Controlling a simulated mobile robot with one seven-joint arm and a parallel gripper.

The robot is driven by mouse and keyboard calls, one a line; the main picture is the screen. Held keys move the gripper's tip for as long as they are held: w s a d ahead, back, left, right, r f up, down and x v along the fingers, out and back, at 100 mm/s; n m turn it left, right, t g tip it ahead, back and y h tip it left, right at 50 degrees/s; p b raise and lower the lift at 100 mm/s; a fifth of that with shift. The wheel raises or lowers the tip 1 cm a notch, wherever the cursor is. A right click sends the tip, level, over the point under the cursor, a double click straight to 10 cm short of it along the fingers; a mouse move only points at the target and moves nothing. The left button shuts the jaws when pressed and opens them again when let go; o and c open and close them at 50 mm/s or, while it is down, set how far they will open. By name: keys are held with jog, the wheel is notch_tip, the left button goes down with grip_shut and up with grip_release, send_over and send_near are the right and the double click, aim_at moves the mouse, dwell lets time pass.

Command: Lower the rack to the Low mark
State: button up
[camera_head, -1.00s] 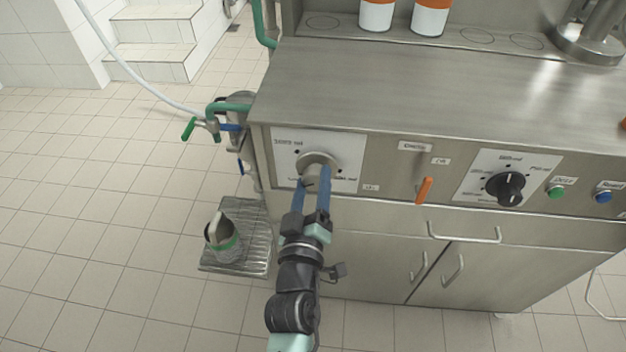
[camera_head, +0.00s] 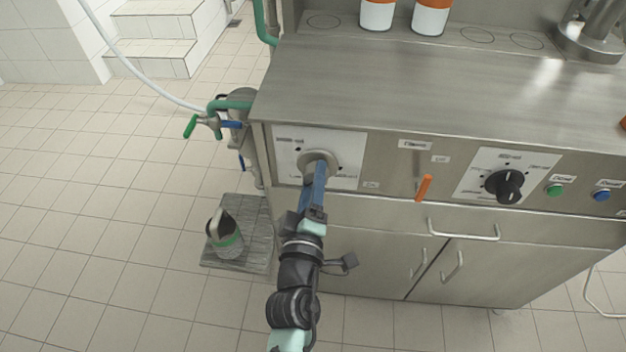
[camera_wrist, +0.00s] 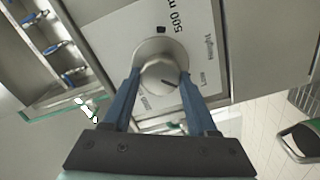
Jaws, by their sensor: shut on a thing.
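A round metal knob (camera_head: 318,161) sits on a white dial plate (camera_head: 347,146) at the left end of the steel front panel. My gripper (camera_head: 320,172) is shut on this knob, and its blue fingers overlap in the head view. In the wrist view the knob (camera_wrist: 160,72) is between the two fingers.
Right of the knob are an orange-tipped lever (camera_head: 424,188), a black dial (camera_head: 505,186), a green button (camera_head: 555,190) and a blue button (camera_head: 602,195). Cupboard doors with handles lie below. Green and blue valves (camera_head: 216,122) stick out left. A container (camera_head: 224,236) stands on a floor grate (camera_head: 261,255).

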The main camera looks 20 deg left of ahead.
jog(key=o, duration=1.4)
jog(key=b+v, duration=0.1)
jog(key=v, duration=1.2)
jog(key=shift+r+b, duration=0.1)
jog(key=shift+b, duration=0.3)
